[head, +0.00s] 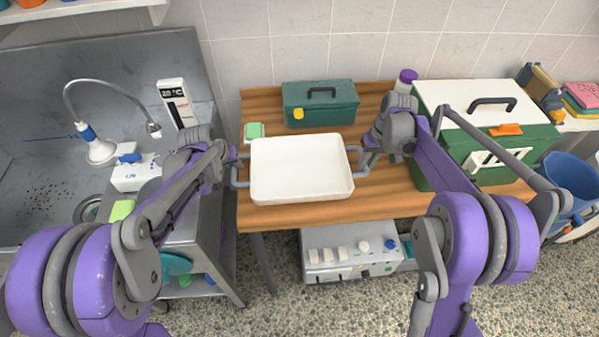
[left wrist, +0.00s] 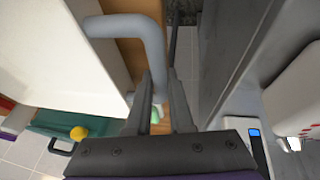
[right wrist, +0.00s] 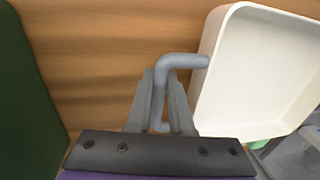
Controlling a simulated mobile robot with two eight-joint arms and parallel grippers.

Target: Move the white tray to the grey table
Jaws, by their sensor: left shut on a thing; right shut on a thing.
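The white tray (head: 300,166) is empty and looks level over the wooden table (head: 330,212); I cannot tell whether it touches the top. It has a grey handle at each end. My left gripper (head: 236,172) is shut on the left handle, also seen in the left wrist view (left wrist: 150,35). My right gripper (head: 358,162) is shut on the right handle, which shows in the right wrist view (right wrist: 185,62). The grey table (head: 212,215) stands left of the wooden table, partly hidden by my left arm.
A green toolbox (head: 320,104) stands behind the tray, and a green and white case (head: 470,110) to its right. A green and white block (head: 254,131) lies at the tray's back left. A display device (head: 178,103) and a white box (head: 135,172) stand at the left.

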